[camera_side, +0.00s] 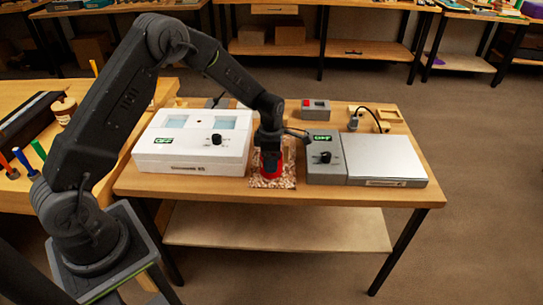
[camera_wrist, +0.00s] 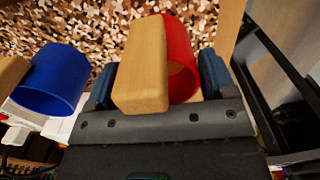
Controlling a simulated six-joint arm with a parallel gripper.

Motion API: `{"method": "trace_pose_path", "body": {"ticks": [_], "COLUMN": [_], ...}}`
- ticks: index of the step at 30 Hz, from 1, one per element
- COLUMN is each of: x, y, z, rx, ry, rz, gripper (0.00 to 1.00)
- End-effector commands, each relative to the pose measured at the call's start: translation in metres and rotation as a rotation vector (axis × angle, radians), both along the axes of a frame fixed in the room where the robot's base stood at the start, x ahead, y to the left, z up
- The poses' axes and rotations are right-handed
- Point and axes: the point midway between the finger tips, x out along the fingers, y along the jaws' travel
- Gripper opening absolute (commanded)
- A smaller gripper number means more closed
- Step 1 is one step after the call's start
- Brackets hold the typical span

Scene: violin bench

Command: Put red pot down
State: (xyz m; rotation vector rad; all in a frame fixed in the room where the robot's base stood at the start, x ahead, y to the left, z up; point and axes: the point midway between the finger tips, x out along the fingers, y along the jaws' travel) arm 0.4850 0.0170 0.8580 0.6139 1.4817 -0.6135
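The red pot (camera_side: 270,164) is low over the speckled mat (camera_side: 286,180) in the side view, between the white box and the grey unit. I cannot tell whether its base touches the mat. In the wrist view the red pot (camera_wrist: 182,60) is between the fingers of my gripper (camera_wrist: 158,80), which look closed on it. A light wooden block or handle (camera_wrist: 141,65) stands in front of the pot and hides its left part. In the side view my gripper (camera_side: 270,147) is directly above the pot, and its fingers are hard to make out.
A blue pot (camera_wrist: 52,80) is left of my gripper in the wrist view. The white box (camera_side: 196,142) and the grey unit (camera_side: 324,157) with its flat plate (camera_side: 383,158) flank the mat closely. A small red-button box (camera_side: 316,109) stands behind. The bench's front edge is near.

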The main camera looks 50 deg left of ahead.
Motion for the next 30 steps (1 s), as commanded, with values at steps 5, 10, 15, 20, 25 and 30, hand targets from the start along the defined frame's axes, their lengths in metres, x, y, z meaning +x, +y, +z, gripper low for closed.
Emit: {"method": "trace_pose_path", "body": {"ticks": [5, 10, 15, 20, 25, 30], "x": [0.0, 0.0, 0.0, 0.001, 0.001, 0.0], "y": [0.0, 0.0, 0.0, 0.0, 0.0, 0.0], "z": [0.0, 0.0, 0.007, 0.033, 0.07, 0.101], "rx": [0.0, 0.0, 0.0, 0.001, 0.001, 0.001], "ry": [0.0, 0.0, -0.001, -0.005, -0.005, -0.004], "rz": [0.0, 0.0, 0.0, 0.0, 0.0, 0.0], "gripper": [0.94, 0.94, 0.94, 0.94, 0.94, 0.94]}}
